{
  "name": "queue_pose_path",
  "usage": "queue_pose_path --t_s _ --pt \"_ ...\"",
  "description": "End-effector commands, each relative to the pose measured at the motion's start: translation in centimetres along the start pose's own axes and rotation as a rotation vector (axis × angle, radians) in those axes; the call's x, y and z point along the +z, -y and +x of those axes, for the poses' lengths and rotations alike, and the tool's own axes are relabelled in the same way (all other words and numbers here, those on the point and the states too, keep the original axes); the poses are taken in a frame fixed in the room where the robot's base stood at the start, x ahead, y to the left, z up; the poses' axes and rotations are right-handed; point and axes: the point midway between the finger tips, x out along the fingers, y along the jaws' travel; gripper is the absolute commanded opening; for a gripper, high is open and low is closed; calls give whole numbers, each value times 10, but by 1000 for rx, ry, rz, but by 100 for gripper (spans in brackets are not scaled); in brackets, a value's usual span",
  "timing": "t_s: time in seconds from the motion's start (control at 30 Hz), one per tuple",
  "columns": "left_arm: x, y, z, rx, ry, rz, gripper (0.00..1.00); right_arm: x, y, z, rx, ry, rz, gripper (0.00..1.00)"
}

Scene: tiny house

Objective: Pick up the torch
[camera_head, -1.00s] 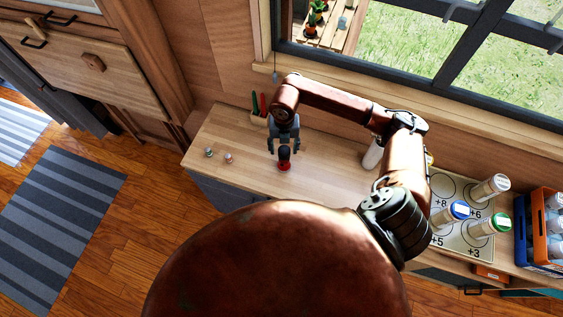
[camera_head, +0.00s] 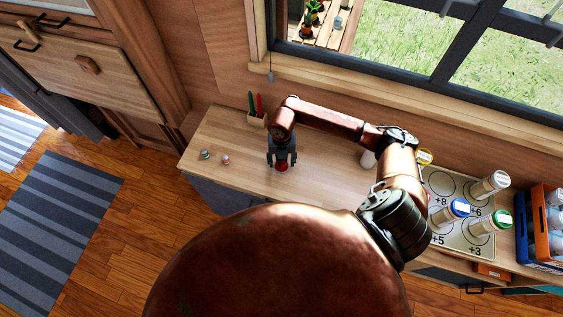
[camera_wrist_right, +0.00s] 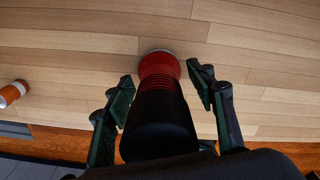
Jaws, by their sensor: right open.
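The torch (camera_wrist_right: 160,105) has a black ribbed body and a red head. In the right wrist view it lies between the two fingers of my right gripper (camera_wrist_right: 165,92), with a gap visible beside the fingers near the red head. My left gripper is not in view.
Two small capped items (camera_head: 226,159) stand left on the counter. A holder with red and green items (camera_head: 256,119) is at the back by the wall. At right are a numbered board with several cylinders (camera_head: 455,238) and an orange and blue crate (camera_head: 540,225).

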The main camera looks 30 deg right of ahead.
Motion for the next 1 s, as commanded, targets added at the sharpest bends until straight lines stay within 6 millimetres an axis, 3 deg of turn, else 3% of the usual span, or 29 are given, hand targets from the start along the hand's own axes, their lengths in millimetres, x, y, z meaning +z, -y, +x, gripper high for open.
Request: queue_pose_path --t_s 0.2,0.87,1.0 --pt "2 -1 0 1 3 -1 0 0 0 1 0 1 -1 49" --pt "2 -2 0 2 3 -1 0 0 0 0 0 1 -1 4" --pt "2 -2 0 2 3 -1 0 0 0 0 1 1 -1 3"
